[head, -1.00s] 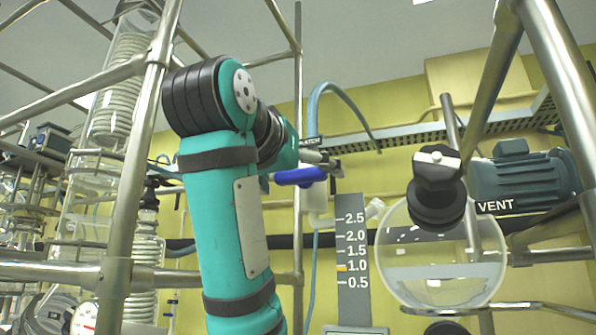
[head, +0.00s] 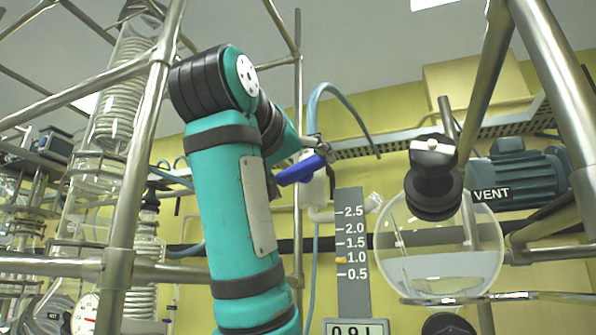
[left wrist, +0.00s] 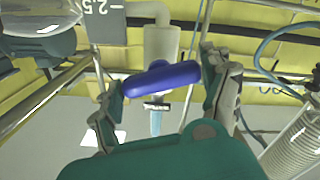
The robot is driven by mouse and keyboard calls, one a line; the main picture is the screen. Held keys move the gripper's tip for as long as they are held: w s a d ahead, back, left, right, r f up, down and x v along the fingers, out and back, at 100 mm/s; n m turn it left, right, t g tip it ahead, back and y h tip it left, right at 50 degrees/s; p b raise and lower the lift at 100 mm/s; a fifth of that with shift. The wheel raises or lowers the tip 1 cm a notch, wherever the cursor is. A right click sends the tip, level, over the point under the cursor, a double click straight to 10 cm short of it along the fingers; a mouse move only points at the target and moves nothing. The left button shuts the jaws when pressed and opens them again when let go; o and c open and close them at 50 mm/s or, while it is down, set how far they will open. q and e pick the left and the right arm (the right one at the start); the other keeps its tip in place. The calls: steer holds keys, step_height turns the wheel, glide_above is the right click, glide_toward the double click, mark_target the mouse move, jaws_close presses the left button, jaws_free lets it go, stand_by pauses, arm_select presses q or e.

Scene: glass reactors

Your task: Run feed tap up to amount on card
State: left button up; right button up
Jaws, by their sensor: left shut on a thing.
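The blue tap handle (head: 301,170) tilts up to the right on a white tap body (head: 317,190) beside a steel post. My left gripper (head: 314,150) is at the handle, its fingers partly hidden by my teal arm. A grey scale (head: 352,225) marked 0.5 to 2.5 has an orange mark just below 1.0. Below it a card or panel (head: 349,327) reads 0.9 L, cut off by the frame. A round glass flask (head: 440,262) holds clear liquid. My right gripper is not in view.
A black fitting (head: 433,178) stands in front of the flask's top. A dark motor (head: 520,175) stands behind a VENT label (head: 492,194). Steel frame posts (head: 135,190) cross the left and right sides. A blue hose (head: 342,95) arches above the tap.

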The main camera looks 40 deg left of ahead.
mark_target(298, 164)
arm_select(q)
steer(key=o, duration=1.1)
steer(key=v, duration=0.4)
steer(key=shift+s+r, duration=0.1)
steer(key=shift+r, duration=0.2)
steer(key=shift+s+d+f, duration=0.2)
steer(key=shift+s+d, duration=0.1)
steer(key=shift+s, duration=1.35)
